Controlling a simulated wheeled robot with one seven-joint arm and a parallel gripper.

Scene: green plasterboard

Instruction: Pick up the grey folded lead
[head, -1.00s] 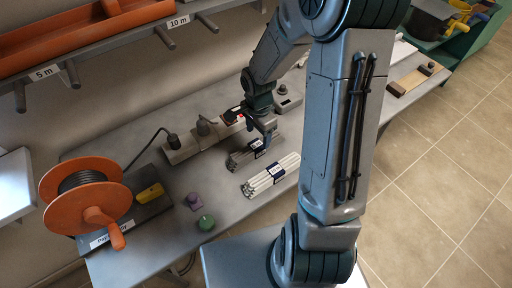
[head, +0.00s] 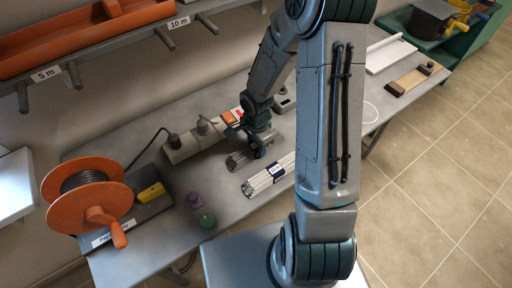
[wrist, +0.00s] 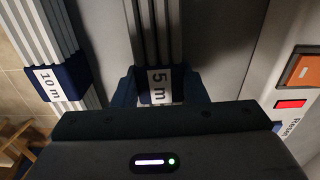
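The grey folded lead (head: 238,161) lies on the grey bench, a bundle of parallel strands. In the wrist view the grey lead (wrist: 157,30) runs up the middle, with a dark band and a "5 m" label. My gripper (head: 259,151) is down over the lead's middle. In the wrist view my gripper (wrist: 160,88) has a dark blue finger on each side of the band, close against it. I cannot tell whether the fingers press on it. The gripper body hides the lead's near part.
A white folded lead (head: 262,181), labelled "10 m" in the wrist view (wrist: 35,30), lies close beside. A power strip (head: 190,144) with an orange switch (wrist: 303,70) is on the other side. An orange cable reel (head: 88,195), green knob (head: 207,221) and purple piece (head: 194,198) stand left.

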